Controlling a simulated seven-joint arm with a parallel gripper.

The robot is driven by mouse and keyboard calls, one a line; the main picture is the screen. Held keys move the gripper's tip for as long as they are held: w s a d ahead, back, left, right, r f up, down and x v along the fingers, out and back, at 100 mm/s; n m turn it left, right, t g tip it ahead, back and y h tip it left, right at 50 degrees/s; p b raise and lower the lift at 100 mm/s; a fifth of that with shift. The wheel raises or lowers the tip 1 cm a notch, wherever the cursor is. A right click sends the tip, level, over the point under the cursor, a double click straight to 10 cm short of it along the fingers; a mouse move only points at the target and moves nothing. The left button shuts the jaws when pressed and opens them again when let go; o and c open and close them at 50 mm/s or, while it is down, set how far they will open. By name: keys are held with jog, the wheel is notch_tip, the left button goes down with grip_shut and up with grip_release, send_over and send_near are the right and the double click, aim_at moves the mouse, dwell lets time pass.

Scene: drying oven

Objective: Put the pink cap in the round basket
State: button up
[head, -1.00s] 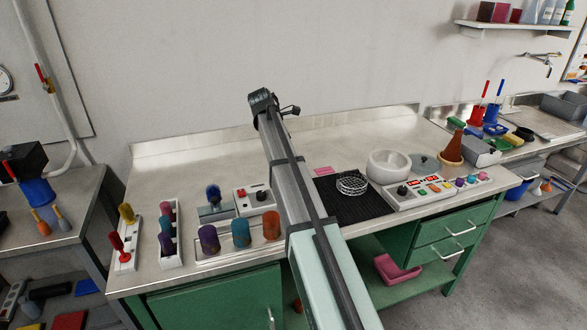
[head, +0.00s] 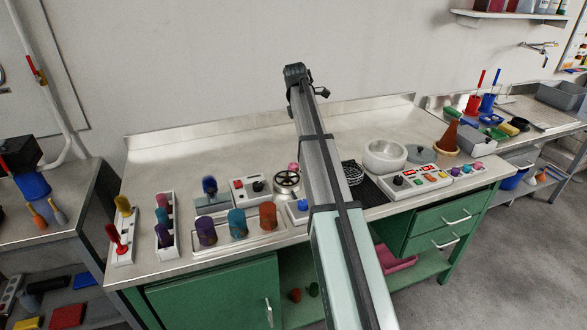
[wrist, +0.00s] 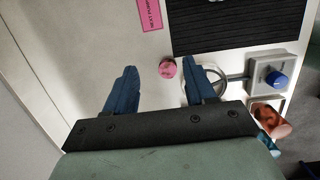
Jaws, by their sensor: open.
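The pink cap (head: 293,166) sits on the steel bench in the head view, just behind a round handwheel. In the wrist view the pink cap (wrist: 167,68) lies ahead of my gripper (wrist: 159,68), between the lines of its two blue fingers and nearer the right one. My gripper is open with nothing between its fingers; I cannot tell its height above the cap. The round wire basket (head: 350,167) stands on the black mat in the head view, partly hidden behind my arm. It is not in the wrist view.
The handwheel (head: 287,180) is close to the cap and partly behind my right finger in the wrist view. The black mat (wrist: 240,30) and a pink label (wrist: 150,14) lie beyond. A white bowl (head: 385,155) stands right of the basket. The bench's back left is clear.

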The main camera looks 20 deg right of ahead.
jog(key=a+m+y, duration=0.1)
jog(key=a+y, duration=0.1)
jog(key=a, duration=0.2)
send_over(293, 165)
jog(key=shift+m, duration=0.3)
jog(key=f, duration=0.8)
jog(key=shift+d+f, duration=0.2)
jog(key=shift+d, duration=0.05)
jog(key=shift+a+f, duration=0.2)
jog(key=shift+f, duration=2.5)
